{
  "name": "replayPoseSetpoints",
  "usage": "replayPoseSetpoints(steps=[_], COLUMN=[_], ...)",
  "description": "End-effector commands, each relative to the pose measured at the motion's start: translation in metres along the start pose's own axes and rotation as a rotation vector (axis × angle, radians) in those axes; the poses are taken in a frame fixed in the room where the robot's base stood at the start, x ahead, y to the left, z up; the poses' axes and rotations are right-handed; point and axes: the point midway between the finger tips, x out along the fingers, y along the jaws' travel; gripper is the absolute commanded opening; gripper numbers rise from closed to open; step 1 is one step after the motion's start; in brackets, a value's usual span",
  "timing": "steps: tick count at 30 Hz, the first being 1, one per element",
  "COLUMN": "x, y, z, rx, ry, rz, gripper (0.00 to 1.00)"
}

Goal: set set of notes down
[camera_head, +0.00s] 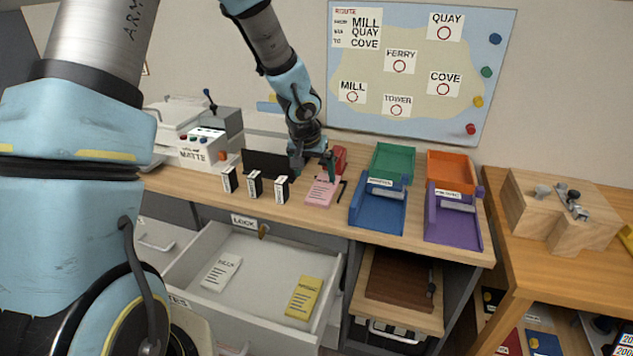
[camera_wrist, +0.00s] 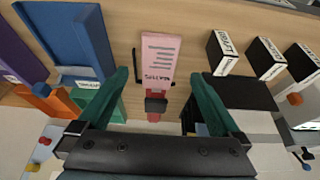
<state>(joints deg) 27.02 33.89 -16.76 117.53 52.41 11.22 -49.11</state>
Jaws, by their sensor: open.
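A pink set of notes (camera_head: 322,191) lies on the desk, with dark printed lines on it. It also shows in the wrist view (camera_wrist: 160,58), between and beyond my fingers. My gripper (camera_head: 313,168) is open over the desk at the near-back end of the pink notes, one finger to each side in the wrist view (camera_wrist: 158,80). Nothing is seen held between the fingers. A red object (camera_head: 340,157) with a dark block sits behind the notes. A white set of notes (camera_head: 221,273) and a yellow set of notes (camera_head: 304,297) lie in the open drawer.
Several black-and-white labelled blocks (camera_head: 254,184) stand left of the pink notes. Blue (camera_head: 378,211) and purple (camera_head: 455,222) trays lie to the right, with green (camera_head: 392,162) and orange (camera_head: 450,170) ones behind. The open drawer (camera_head: 190,262) juts out below the desk.

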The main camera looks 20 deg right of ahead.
Motion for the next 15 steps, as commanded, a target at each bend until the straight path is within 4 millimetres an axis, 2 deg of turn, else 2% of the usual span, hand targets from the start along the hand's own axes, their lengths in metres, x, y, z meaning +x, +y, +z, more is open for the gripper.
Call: replayPoseSetpoints(steps=[1, 4, 11, 13, 15], x=[-0.009, -0.019, -0.026, -0.028, -0.037], y=[-0.001, 0.0, 0.0, -0.005, -0.022], z=[-0.001, -0.001, 0.0, 0.002, 0.01], rx=[-0.002, -0.002, -0.001, -0.006, -0.028], ry=[0.002, 0.001, -0.001, -0.004, -0.016], rz=[-0.001, 0.0, 0.0, -0.007, -0.03], gripper=[1.0, 1.0, 1.0, 1.0, 1.0])
